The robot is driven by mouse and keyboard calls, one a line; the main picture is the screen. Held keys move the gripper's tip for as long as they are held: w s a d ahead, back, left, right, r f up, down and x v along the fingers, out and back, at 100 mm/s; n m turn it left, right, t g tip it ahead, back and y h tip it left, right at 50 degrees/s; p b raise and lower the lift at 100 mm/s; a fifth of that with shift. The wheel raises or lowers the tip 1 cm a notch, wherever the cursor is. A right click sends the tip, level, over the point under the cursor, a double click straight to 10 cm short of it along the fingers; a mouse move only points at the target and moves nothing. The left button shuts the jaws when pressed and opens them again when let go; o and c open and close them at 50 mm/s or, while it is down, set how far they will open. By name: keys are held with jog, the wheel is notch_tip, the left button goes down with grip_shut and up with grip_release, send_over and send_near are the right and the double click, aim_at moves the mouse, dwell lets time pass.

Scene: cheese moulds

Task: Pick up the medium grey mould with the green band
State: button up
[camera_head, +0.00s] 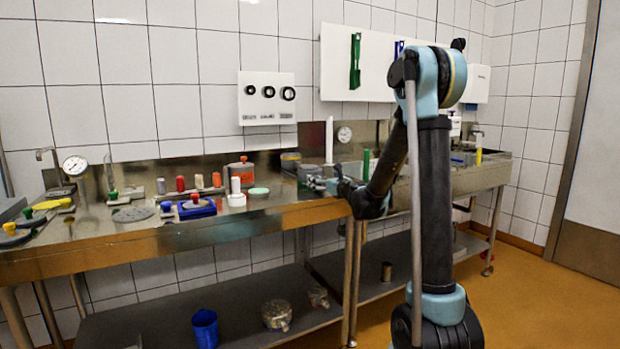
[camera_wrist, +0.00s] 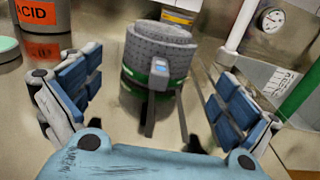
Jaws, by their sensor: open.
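The grey mould (camera_wrist: 150,48) with a green band and a small blue-grey clasp stands in the middle of the wrist view, on the steel surface. It has a dotted, perforated side and looks slightly tilted in the picture. My gripper (camera_wrist: 155,98) is open, with one blue-padded finger to the left of the mould and one to the right. There is a visible gap on both sides. In the head view my gripper (camera_head: 329,184) is low over the right end of the steel table, and I cannot make out the mould clearly there.
A white upright tube (camera_wrist: 236,20) and a green cylinder (camera_wrist: 298,95) are on the right. Several small items crowd the steel table (camera_head: 190,235) to the left.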

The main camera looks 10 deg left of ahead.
aim_at(314, 175)
jog(key=shift+x, duration=4)
jog(key=shift+s, duration=0.1)
jog(key=c, duration=1.5)
jog(key=shift+r, duration=5.05)
